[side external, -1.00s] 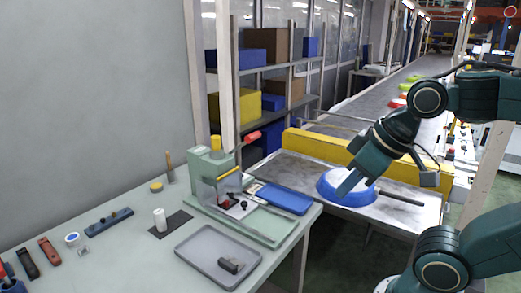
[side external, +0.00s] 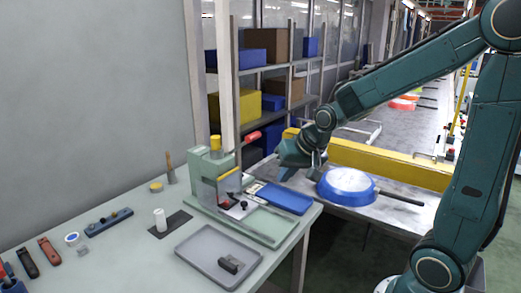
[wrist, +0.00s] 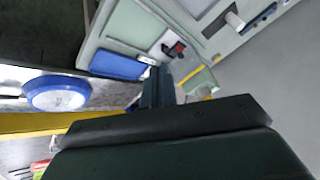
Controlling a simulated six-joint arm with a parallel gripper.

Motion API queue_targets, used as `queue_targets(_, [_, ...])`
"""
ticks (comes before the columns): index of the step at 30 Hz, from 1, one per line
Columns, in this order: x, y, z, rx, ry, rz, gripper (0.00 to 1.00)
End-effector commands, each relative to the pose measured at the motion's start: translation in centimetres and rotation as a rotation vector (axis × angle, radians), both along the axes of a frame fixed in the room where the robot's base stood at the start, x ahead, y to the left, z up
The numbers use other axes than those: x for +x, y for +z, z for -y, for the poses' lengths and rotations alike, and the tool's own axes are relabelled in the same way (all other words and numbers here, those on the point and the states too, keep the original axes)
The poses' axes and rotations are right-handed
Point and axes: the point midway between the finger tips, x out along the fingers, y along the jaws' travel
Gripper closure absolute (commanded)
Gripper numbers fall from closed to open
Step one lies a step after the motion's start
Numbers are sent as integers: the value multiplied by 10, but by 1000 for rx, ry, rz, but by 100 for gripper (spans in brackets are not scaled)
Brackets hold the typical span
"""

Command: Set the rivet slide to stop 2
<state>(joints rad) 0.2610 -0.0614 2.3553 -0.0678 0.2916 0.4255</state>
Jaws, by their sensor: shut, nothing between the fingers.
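A pale green press (side external: 213,172) stands on the bench, with a yellow cap and a red-handled lever (side external: 252,137). At its base is a small red and black part (side external: 241,206) on a pale plate; it also shows in the wrist view (wrist: 176,49). I cannot tell for certain whether this part is the rivet slide, and no stop marks are readable. My gripper (side external: 290,172) is shut and empty, above and behind the blue tray (side external: 287,198), apart from the press. Its fingers point towards the press in the wrist view (wrist: 158,88).
A blue pan (side external: 347,187) lies on the conveyor end, beside a yellow barrier (side external: 390,164). A grey tray (side external: 205,262) with a dark block sits at the bench front.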

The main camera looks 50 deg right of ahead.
Motion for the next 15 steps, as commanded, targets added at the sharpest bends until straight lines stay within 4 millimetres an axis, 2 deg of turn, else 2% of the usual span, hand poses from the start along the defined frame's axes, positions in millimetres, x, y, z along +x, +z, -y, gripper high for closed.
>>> queue_targets(6, [31,-39,31,69,-149,21,100])
queue_targets(15, [53,-77,61,137,-291,56,100])
